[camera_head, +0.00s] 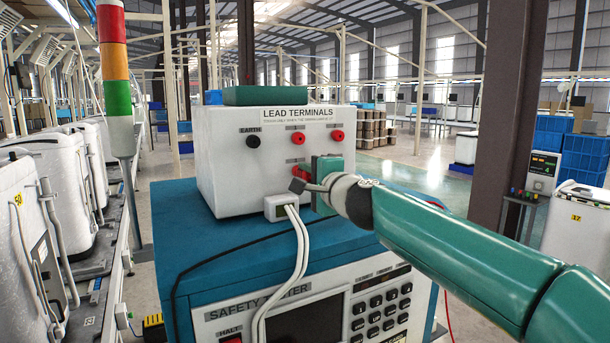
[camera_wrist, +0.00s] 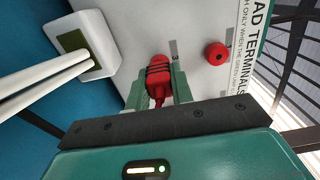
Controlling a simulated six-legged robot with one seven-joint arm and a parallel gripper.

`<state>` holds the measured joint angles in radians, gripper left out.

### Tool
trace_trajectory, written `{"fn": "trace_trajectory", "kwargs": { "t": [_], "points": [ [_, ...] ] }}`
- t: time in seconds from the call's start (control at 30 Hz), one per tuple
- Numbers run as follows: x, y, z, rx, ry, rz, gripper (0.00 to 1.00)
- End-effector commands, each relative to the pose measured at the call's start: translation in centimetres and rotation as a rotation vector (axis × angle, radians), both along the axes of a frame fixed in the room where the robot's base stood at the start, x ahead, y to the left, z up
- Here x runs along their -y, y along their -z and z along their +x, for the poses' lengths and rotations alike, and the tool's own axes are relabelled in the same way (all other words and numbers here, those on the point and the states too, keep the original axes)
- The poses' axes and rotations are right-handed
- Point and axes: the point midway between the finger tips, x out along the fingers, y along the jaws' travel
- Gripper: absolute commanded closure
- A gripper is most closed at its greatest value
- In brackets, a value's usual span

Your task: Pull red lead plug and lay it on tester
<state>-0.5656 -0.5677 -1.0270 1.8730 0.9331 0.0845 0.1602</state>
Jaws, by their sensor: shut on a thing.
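My gripper (camera_wrist: 158,85) is shut on the red lead plug (camera_wrist: 157,72), with a finger on each side of it. In the head view my gripper (camera_head: 304,183) is at the lower part of the white lead terminals box (camera_head: 222,172), and some red of the plug (camera_head: 298,169) shows beside it. The plug is against or very close to the box's front; I cannot tell whether it is seated in a terminal. The safety tester (camera_head: 198,229) is under the box, its blue top partly bare.
A white connector (camera_head: 278,207) with two thick white cables hangs left of my gripper. A black earth terminal (camera_head: 253,141) and red terminals (camera_head: 298,138) are above. A black cable crosses the tester top. A signal tower (camera_head: 114,62) stands at left.

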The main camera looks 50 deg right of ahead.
Motion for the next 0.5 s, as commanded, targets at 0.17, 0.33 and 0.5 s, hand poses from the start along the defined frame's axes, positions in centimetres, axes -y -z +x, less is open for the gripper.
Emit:
{"fn": "trace_trajectory", "kwargs": {
  "t": [0.17,0.33,0.5],
  "points": [
    [-0.1,0.0,-0.5,0.001,0.001,0.001,1.00],
    [-0.3,0.0,-1.1,0.001,0.001,0.001,1.00],
    [-0.5,0.0,-1.7,0.000,0.000,0.000,1.00]
  ]
}}
